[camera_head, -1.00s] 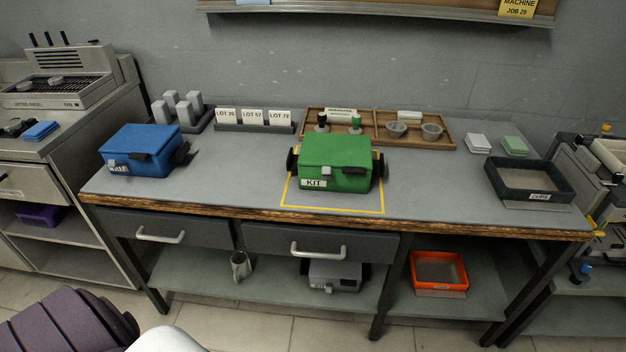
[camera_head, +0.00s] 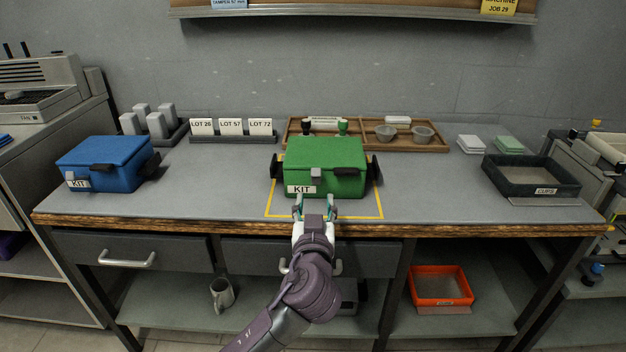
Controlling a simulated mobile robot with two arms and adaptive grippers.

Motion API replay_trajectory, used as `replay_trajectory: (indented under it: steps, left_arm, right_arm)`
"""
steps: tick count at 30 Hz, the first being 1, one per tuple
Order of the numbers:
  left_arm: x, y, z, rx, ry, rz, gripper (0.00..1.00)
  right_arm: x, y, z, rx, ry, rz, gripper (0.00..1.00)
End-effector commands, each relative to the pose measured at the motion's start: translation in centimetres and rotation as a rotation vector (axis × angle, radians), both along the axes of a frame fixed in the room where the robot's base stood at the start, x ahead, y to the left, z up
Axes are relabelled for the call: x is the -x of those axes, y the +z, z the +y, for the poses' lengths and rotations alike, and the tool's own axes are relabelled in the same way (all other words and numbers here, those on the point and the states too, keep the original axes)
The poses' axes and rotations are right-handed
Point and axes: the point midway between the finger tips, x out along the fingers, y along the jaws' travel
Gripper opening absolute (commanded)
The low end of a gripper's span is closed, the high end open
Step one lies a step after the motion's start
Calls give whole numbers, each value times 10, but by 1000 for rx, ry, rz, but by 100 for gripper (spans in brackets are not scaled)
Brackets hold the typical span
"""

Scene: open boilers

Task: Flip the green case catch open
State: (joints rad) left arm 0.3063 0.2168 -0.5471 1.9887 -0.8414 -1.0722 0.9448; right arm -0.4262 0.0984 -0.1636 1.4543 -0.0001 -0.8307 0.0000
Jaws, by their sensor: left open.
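The green case (camera_head: 325,160) sits closed on the workbench inside a yellow outlined square, with a white KIT label (camera_head: 302,189) on its front. A small grey catch (camera_head: 316,173) shows on the front face, left of a dark handle (camera_head: 347,171). My left gripper (camera_head: 315,203) is open and empty, just in front of the case below the catch. Its fingers point at the case's lower front; I cannot tell whether they touch it. My right gripper is not in view.
A blue case (camera_head: 106,160) stands at the bench's left. Behind the green case is a wooden tray (camera_head: 368,146) with bowls and stoppers. A black tray (camera_head: 528,180) is at the right. The bench top (camera_head: 430,190) between them is clear.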

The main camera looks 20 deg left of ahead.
Motion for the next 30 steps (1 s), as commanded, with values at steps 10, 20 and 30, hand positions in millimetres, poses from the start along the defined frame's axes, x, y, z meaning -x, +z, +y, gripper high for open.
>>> replay_trajectory:
  steps: [10, 20, 30]
  left_arm:
    - [-69, 0, 21, -2, 2, 1, 50]
    - [-93, -1, 27, 0, 0, 3, 50]
    - [-93, -1, 27, 0, -1, 3, 32]
  right_arm:
    - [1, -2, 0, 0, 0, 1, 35]
    - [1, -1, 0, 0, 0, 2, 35]
    - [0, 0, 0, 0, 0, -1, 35]
